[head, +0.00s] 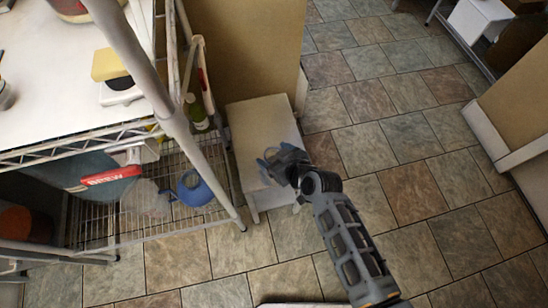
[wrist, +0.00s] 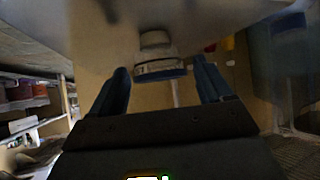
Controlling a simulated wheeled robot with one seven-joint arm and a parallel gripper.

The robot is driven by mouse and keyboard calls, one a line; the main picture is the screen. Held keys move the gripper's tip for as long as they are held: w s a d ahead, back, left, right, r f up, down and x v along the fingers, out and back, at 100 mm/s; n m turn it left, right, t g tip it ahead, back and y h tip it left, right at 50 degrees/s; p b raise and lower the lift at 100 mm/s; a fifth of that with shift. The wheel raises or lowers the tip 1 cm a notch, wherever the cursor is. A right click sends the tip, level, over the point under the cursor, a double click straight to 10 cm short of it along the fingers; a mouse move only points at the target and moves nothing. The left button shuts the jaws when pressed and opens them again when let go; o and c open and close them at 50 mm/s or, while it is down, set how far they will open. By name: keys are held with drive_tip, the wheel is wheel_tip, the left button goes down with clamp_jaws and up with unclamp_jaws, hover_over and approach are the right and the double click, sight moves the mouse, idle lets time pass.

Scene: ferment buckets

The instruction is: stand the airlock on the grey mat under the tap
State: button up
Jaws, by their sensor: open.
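My gripper (head: 271,160) is over the front part of a small white stand (head: 262,118) in the head view. In the wrist view its two blue fingers (wrist: 162,88) are apart. Between and beyond them is a small round pale object (wrist: 158,66) with a dark blue band, close to a broad whitish surface. It may be the airlock, but I cannot tell. The fingers do not appear to touch it. I cannot make out the grey mat or the tap in either view.
A wire rack (head: 130,222) stands left of the white stand, with a red BREW label (head: 110,177), a blue round vessel (head: 193,187) and a green bottle (head: 196,112). A yellow block (head: 109,64) is on its white top. Tiled floor (head: 385,125) to the right is clear.

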sight(269, 155)
drive_tip(key=shift+x, duration=1.4)
drive_tip(key=c, duration=1.1)
